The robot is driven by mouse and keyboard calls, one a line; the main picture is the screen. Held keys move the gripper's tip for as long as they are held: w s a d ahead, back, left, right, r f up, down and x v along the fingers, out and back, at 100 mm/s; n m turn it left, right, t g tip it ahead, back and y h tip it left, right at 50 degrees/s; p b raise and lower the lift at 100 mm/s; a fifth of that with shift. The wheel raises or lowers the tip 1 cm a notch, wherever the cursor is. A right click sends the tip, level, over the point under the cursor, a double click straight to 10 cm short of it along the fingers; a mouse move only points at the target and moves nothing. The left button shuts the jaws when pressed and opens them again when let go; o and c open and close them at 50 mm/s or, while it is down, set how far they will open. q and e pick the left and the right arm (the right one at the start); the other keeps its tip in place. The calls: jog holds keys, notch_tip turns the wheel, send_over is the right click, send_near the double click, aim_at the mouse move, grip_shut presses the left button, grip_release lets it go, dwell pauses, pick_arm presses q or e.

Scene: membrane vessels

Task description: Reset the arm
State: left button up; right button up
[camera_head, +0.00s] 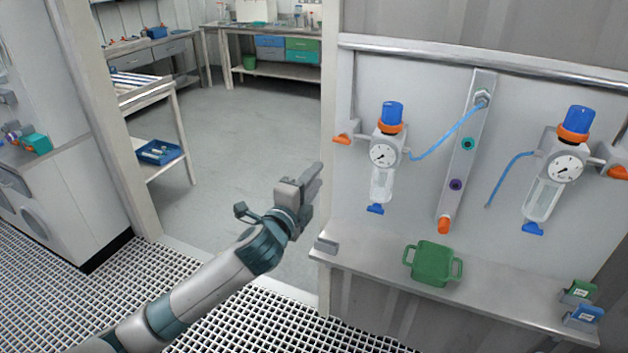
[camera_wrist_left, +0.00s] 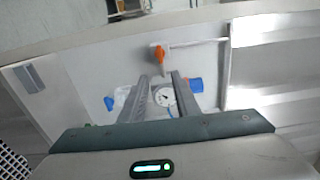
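My left arm reaches in from the lower left in the head view. Its gripper (camera_head: 309,184) is in free air left of the wall panel, apart from the vessels and empty. In the left wrist view its two fingers (camera_wrist_left: 163,82) stand apart, with a round gauge (camera_wrist_left: 164,96) and an orange handle (camera_wrist_left: 159,54) visible beyond them. My right arm and gripper are not in view.
Two filter vessels with blue caps, left (camera_head: 381,172) and right (camera_head: 545,190), hang on the panel. A grey manifold (camera_head: 466,150) stands between them. A green tray (camera_head: 432,263) sits on the shelf (camera_head: 500,290) below. A doorway is left of the panel.

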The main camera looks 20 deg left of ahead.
pick_arm(q)
jog(key=shift+f, duration=0.1)
jog(key=a+f+n+g+y, duration=0.1)
jog(key=a+f+n+g, duration=0.1)
jog(key=f, duration=1.2)
jog(key=a+f+n+g, duration=0.2)
jog(key=f+n+g, duration=0.1)
jog(key=f, duration=1.1)
jog(key=s+a+f+n+g, duration=0.15)
jog(key=s+f, duration=0.45)
jog(key=f, duration=0.6)
jog(key=s+f+n+g, duration=0.2)
jog(key=s+f, duration=0.4)
jog(key=f, duration=0.5)
jog(key=s+d+f+n+g, duration=0.1)
jog(key=s+f+n+g, duration=0.1)
jog(key=s+f, duration=0.9)
jog(key=s+d+f+n+g, duration=0.1)
jog(key=s+f+n+g, duration=0.15)
jog(key=s+f, duration=0.9)
jog(key=s+d+f+n+g, duration=0.1)
jog(key=s+d+f+g, duration=0.1)
jog(key=s, duration=1.2)
jog(key=s+d+f+n+g, duration=0.2)
jog(key=s, duration=1.2)
jog(key=shift+f, duration=0.4)
